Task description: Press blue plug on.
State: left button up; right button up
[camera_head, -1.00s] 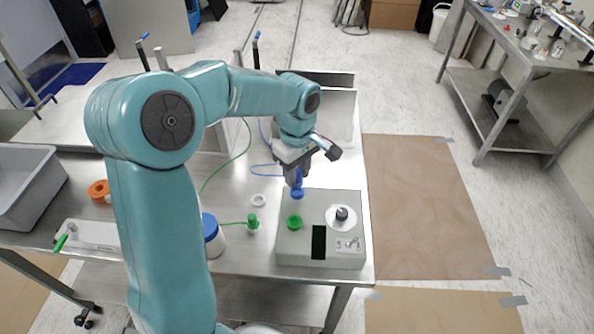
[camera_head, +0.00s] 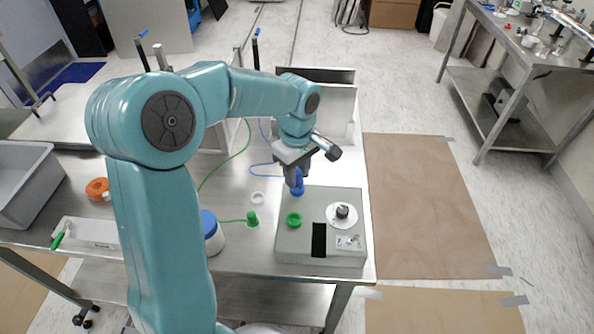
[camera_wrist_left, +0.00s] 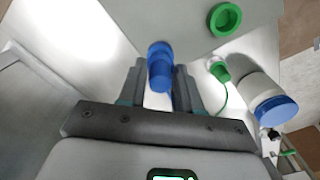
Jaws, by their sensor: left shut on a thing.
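The blue plug (camera_wrist_left: 160,68) is held between the two fingers of my left gripper (camera_wrist_left: 158,85) in the left wrist view. In the head view the blue plug (camera_head: 298,184) points down at the back left corner of the grey box (camera_head: 285,250), under my left gripper (camera_head: 297,172). The blue socket is hidden beneath the plug, and I cannot tell whether the plug is fully seated. A blue cable (camera_head: 258,170) runs left from near the gripper. My left gripper is shut on the plug. My right gripper is not in view.
The box carries a green socket (camera_head: 294,220), a black knob (camera_head: 342,211) and a dark display (camera_head: 319,240). A green plug (camera_head: 252,219), a white ring (camera_head: 258,198) and a blue-lidded jar (camera_head: 210,232) stand left of it. A grey bin (camera_head: 20,185) is at far left.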

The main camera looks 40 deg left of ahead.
pick_arm(q)
jog(key=shift+f, duration=0.35)
dwell(0.3)
jog(key=shift+f+b, duration=0.35)
jog(key=shift+b, duration=0.15)
jog(key=shift+f+b, duration=0.5)
jog(key=shift+b, duration=0.1)
dwell(2.4)
jog(key=o, duration=1.6)
notch_tip(320, 180, up, 16)
jog(key=p, duration=1.2)
jog(key=shift+r, duration=0.1)
jog(key=shift+s, duration=0.1)
